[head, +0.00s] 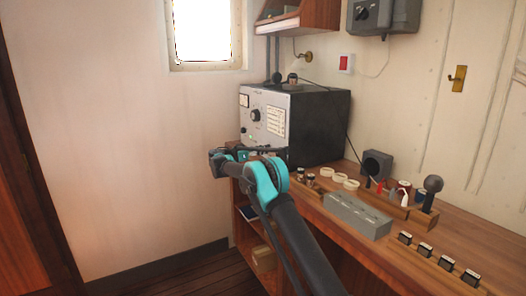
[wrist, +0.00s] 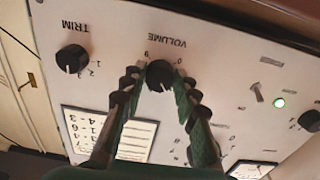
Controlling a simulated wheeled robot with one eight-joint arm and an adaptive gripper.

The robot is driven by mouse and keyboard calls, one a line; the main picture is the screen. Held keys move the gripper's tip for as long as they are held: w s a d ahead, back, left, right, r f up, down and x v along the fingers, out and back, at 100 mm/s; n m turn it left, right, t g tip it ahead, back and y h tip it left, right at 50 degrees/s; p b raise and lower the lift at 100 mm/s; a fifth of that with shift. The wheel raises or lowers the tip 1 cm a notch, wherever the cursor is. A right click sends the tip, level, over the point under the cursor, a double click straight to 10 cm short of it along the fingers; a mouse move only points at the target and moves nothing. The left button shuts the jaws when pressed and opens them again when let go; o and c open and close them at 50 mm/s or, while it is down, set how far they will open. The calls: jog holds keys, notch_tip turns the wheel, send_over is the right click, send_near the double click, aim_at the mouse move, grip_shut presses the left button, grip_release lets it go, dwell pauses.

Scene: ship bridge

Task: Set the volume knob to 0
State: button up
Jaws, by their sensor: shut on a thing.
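The volume knob (wrist: 160,76) is a small black knob under the label VOLUME on a pale panel, which appears upside down in the wrist view. My gripper (wrist: 161,80) has one finger on each side of the knob and is shut on it. The knob's pointer direction is not clear. In the head view, my gripper (head: 246,152) is at the lower front of a grey-and-black radio unit (head: 318,122), and the volume knob is hidden there.
The TRIM knob (wrist: 72,60) is left of the volume knob in the wrist view. The wooden desk (head: 395,247) holds a grey box (head: 357,214) and several small items right of my arm.

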jog(key=shift+n, duration=0.3)
jog(key=n, duration=0.4)
jog(key=shift+n, duration=0.3)
jog(key=n, duration=0.9)
jog(key=shift+s, duration=0.1)
jog(key=n, duration=0.4)
jog(key=shift+r+n, duration=0.1)
jog(key=shift+n, duration=0.3)
jog(key=o, duration=1.1)
jog(key=shift+o, duration=0.2)
